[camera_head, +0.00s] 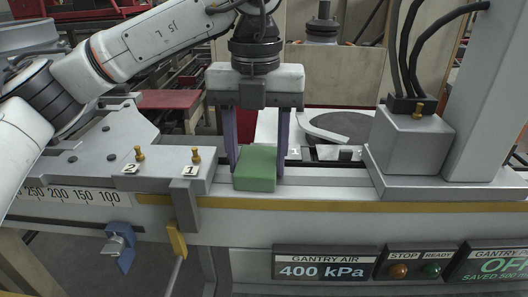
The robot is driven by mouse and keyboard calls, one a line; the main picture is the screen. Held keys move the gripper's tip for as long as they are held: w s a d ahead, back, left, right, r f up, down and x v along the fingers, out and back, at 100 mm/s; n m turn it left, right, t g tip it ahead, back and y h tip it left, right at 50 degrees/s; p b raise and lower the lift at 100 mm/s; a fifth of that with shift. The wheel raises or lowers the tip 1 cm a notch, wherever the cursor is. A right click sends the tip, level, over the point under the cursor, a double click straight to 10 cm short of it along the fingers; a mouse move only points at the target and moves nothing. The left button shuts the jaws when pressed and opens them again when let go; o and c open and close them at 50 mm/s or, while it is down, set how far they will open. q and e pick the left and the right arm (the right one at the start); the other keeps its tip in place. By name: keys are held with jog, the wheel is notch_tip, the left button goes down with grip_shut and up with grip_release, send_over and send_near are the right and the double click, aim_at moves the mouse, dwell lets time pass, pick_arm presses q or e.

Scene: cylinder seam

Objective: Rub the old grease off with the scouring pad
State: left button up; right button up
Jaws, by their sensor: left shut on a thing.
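My left gripper (258,158) comes down from above, near the middle of the camera_head view. Its two purple fingers are shut on a green block, which looks like the scouring pad (255,172). The pad is at the rail of the machine bed, behind the yellow strip. I cannot tell whether it touches the surface below. No old grease can be made out; the pad and fingers may hide part of the surface. My right gripper is not in view.
A grey plate with brass pins tagged 1 (196,157) and 2 (140,154) is left of the pad. A grey block with cables (410,140) stands to the right. Behind lies a curved grey piece (340,126). A panel in front reads 400 kPa (314,272).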

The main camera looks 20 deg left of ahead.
pick_arm(q)
jog(key=shift+w+d+r, duration=0.1)
jog(key=shift+w+d, duration=0.05)
jog(key=shift+d, duration=0.45)
notch_tip(320, 180, up, 4)
jog(key=shift+w+f+p, duration=0.15)
jog(key=shift+f+p, duration=0.1)
jog(key=shift+p, duration=0.95)
jog(key=shift+a+r, duration=0.1)
jog(key=shift+r, duration=2.15)
